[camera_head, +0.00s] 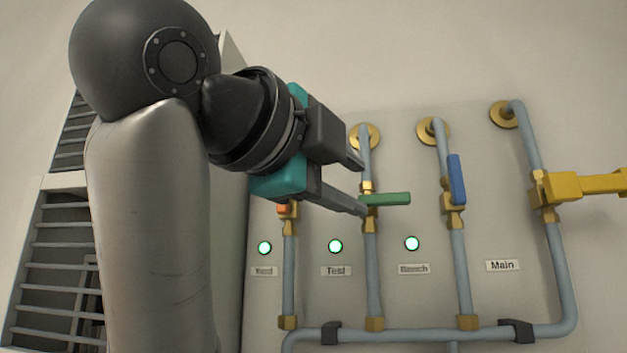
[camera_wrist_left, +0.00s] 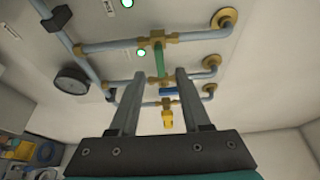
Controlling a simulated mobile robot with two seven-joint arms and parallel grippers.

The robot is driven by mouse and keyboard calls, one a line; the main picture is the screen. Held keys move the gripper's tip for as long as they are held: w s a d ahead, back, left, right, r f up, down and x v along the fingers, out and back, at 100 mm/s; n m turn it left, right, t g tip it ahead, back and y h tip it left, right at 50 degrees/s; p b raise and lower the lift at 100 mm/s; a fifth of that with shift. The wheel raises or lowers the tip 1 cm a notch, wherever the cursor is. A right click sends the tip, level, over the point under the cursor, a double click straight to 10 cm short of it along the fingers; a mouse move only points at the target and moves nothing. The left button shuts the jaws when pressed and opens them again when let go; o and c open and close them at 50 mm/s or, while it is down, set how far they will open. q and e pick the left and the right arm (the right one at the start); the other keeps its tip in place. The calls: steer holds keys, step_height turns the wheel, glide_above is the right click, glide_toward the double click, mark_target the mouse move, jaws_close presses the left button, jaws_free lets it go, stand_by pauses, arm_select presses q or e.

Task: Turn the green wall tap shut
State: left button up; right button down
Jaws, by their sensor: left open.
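The green wall tap (camera_head: 387,199) sits on the second pipe from the left in the head view. Its lever points right, crosswise to the upright pipe. My left gripper (camera_head: 363,188) is open at this tap, its fingertips close to the valve and the lever's left end. In the left wrist view the green lever (camera_wrist_left: 160,60) shows just beyond the gap between the two fingertips (camera_wrist_left: 160,78), and nothing is gripped. I cannot tell whether a finger touches the tap. My right gripper is not in view.
A blue tap (camera_head: 457,180) stands along its pipe to the right. A yellow main lever (camera_head: 585,185) points right. An orange tap (camera_head: 284,209) is mostly hidden behind my left gripper. Green lamps (camera_head: 335,246) and labels sit below. A round gauge (camera_wrist_left: 72,80) shows in the wrist view.

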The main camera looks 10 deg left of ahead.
arm_select(q)
steer(key=b+v, duration=0.3)
steer(key=v, duration=0.4)
stand_by(0.7)
